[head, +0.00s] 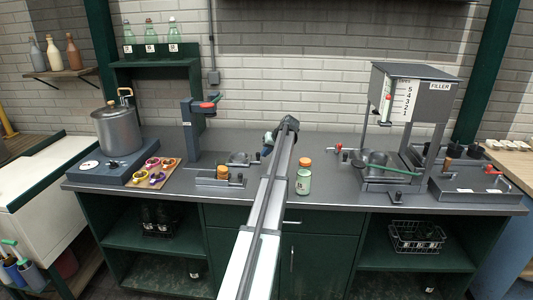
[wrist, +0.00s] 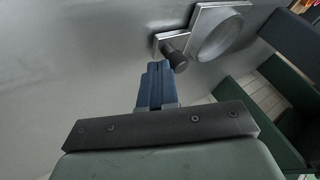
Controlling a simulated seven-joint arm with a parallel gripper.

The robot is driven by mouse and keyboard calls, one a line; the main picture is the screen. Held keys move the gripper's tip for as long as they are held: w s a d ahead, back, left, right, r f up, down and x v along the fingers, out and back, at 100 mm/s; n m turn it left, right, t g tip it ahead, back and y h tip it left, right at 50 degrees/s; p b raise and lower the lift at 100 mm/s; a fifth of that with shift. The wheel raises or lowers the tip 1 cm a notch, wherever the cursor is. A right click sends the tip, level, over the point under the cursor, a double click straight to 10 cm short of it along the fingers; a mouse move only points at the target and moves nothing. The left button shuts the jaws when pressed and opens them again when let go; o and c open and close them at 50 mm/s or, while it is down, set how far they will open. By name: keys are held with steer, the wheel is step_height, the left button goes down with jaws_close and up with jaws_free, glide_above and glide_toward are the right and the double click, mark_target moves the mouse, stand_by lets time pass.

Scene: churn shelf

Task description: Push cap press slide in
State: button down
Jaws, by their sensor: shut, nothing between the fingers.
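The cap press (head: 190,130) stands left of centre on the bench in the head view, a dark column with a red lever (head: 209,105). Its slide (head: 240,161) is low at its right side. In the wrist view the slide is a metal plate with a round dish (wrist: 222,38) and a dark knob (wrist: 176,58). My gripper (wrist: 157,68) is shut and empty, its blue fingertips close beside the knob; I cannot tell if they touch. In the head view my gripper (head: 267,149) is right of the slide, partly hidden by my arm.
A green bottle with an orange cap (head: 304,176) stands right of my arm. A small fixture with an orange cap (head: 222,171) sits before the press. A cap tray (head: 155,172) and pot (head: 117,130) are left, the filler (head: 412,90) right.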

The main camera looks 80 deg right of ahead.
glide_toward(242, 156)
steer(key=w+f, duration=0.1)
steer(key=w, duration=0.1)
steer(key=w+f, duration=0.1)
steer(key=w, duration=0.1)
steer(key=w+f, duration=0.1)
steer(key=w, duration=0.1)
steer(key=shift+f, duration=0.2)
steer(key=shift+w, duration=0.15)
steer(key=s, duration=0.4)
steer(key=shift+s+d+r, duration=0.1)
steer(key=shift+s+d, duration=0.05)
steer(key=shift+d, duration=0.2)
steer(key=v, duration=1)
steer(key=shift+s, duration=0.2)
